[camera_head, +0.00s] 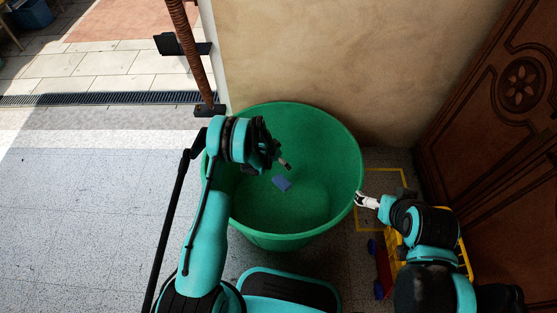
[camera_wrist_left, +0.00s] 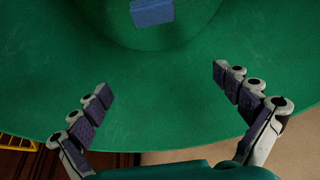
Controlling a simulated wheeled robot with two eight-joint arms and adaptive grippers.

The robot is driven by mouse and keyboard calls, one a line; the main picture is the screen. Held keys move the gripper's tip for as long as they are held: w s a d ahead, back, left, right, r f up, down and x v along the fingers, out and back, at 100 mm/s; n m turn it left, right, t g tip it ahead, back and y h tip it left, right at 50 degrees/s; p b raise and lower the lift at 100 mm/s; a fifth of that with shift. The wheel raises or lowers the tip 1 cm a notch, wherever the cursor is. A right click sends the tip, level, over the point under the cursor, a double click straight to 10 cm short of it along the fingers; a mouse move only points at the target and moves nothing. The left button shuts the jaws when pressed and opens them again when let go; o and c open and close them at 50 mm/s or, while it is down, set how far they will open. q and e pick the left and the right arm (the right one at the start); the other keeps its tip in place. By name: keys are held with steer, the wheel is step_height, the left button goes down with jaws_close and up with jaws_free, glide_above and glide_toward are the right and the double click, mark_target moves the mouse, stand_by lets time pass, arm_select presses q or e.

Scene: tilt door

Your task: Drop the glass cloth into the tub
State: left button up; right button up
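The tub (camera_head: 335,150) is a large round green tub on the floor against the wall. The glass cloth (camera_head: 282,183) is a small blue piece inside the tub, near the middle of its floor in the head view. In the left wrist view the cloth (camera_wrist_left: 152,12) is at the top edge, beyond the fingers. My left gripper (camera_head: 285,164) is over the tub; its fingers (camera_wrist_left: 168,85) are spread wide with nothing between them. My right gripper (camera_head: 358,200) is at the tub's right rim; its fingers are too small to tell open from shut.
A brown carved door (camera_head: 490,120) stands on the right. A yellow floor outline (camera_head: 385,171) and a yellow crate (camera_head: 463,258) are beside the tub, partly behind my right arm. A rusty post (camera_head: 190,50) stands at the wall's left end. The tiled floor (camera_head: 80,220) at left is clear.

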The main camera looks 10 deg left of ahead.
stand_by(0.5)
arm_select(q)
step_height(320, 180, up, 7)
steer(key=p, duration=0.2)
steer(key=shift+p, duration=0.35)
steer(key=shift+r, duration=0.1)
steer(key=s+r+n+t+y, duration=0.15)
steer(key=s+r, duration=0.25)
steer(key=r, duration=1)
steer(key=s+r+n, duration=0.2)
steer(key=s+r, duration=0.2)
steer(key=r, duration=1)
steer(key=s+a+r+n+t, duration=0.1)
steer(key=s+r, duration=0.7)
steer(key=s, duration=0.3)
steer(key=s+n+t, duration=0.1)
steer(key=s+n, duration=0.1)
steer(key=s, duration=1.2)
steer(key=shift+a+r+y, duration=0.35)
steer(key=shift+a+y, duration=0.1)
